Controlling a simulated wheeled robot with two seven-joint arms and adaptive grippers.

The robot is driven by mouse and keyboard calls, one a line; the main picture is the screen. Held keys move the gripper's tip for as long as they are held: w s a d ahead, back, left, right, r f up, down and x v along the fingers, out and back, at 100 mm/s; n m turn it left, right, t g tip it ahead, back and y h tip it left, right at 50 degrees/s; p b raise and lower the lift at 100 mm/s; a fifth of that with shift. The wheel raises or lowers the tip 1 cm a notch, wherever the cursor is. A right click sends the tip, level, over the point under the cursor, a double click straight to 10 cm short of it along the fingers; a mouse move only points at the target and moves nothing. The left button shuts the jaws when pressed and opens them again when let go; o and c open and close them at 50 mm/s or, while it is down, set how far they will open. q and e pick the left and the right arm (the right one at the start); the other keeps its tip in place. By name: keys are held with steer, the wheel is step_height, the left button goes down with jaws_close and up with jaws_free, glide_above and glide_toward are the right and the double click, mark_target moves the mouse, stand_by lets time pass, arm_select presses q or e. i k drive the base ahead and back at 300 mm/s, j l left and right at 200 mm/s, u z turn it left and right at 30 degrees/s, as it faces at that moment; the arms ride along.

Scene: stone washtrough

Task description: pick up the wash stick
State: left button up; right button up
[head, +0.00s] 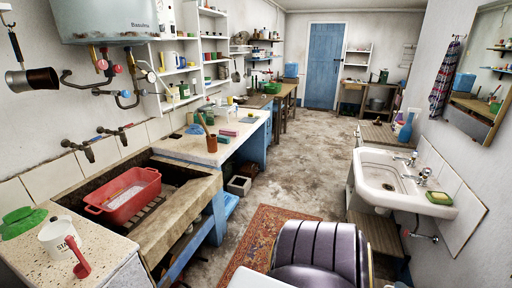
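No wash stick can be made out for certain in the head view. A thin stick-like handle (202,123) rises at a tilt from a brown jar (211,143) on the speckled counter; I cannot tell what it is. The stone washtrough (183,208) is at the left, with wooden slats in it. A red tub (124,191) with something whitish inside stands in the trough. Neither of my grippers is in view.
A white mug (58,240), a red-handled item (80,258) and a green item (22,222) sit on the near-left counter. A dark purple ribbed seat-like shape (318,250) fills the bottom middle. A washbasin (385,178) is at right. Floor (305,150) beyond is clear.

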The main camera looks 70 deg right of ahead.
mark_target(200, 117)
steer(key=j+z, duration=0.1)
steer(key=z, duration=0.2)
steer(key=i+j+z, duration=0.1)
steer(key=z, duration=0.25)
steer(key=i+l+z, duration=0.15)
steer(key=i+z, duration=0.15)
steer(key=z, duration=0.25)
steer(key=i+j+z, duration=0.1)
steer(key=z, duration=0.25)
steer(key=i+j+z, duration=0.1)
steer(key=z, duration=0.3)
